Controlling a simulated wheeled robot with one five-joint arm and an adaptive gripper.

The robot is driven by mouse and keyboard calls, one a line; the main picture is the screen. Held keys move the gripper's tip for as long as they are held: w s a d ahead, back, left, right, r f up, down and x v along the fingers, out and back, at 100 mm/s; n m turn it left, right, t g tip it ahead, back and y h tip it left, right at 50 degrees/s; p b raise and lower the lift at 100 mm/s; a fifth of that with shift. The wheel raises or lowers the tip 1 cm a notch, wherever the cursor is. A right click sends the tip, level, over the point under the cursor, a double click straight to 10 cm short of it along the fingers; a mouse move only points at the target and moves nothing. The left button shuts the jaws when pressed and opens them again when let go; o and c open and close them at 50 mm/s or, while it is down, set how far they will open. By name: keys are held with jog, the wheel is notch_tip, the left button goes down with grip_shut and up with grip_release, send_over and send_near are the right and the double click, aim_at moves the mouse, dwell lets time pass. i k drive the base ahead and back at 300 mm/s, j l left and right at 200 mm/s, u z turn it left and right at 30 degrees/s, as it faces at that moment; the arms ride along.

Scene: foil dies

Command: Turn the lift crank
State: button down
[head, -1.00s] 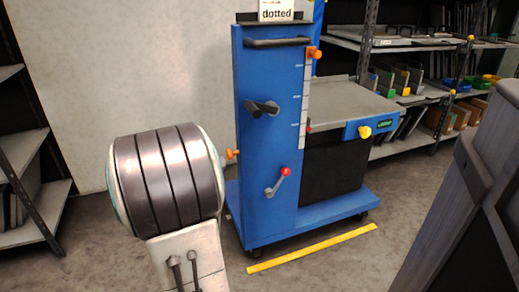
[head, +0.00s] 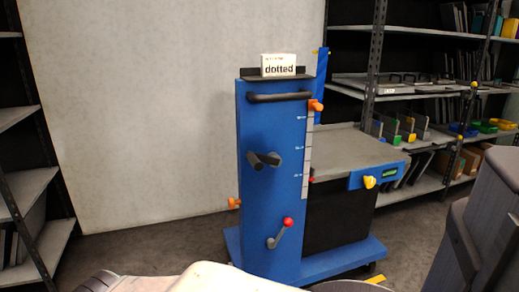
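The blue lift cart stands in the middle of the head view, with a tall blue column (head: 258,205) facing me. A black crank (head: 264,160) with a stubby handle sticks out of the column's front face at mid height. Lower on the same face is a grey lever with a red knob (head: 287,223), tilted up to the right. A grey platform (head: 350,153) sits to the right of the column. My gripper is not in view. Nothing is seen touching the crank.
A black push bar (head: 280,97) and a card reading "dotted" (head: 279,65) are at the column's top. Orange knobs (head: 316,105) stick out at its sides. Shelving (head: 440,85) stands behind on the right, another rack (head: 35,185) at the left. Parts of me block the bottom and right edges.

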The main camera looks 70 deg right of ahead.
aim_at(272, 158)
jog(key=k+l+u, duration=0.3)
jog(key=l+u, duration=0.15)
jog(key=k+l+u, duration=0.3)
jog(key=u, duration=0.15)
jog(key=k+l+u, duration=0.15)
jog(key=k+u, duration=0.75)
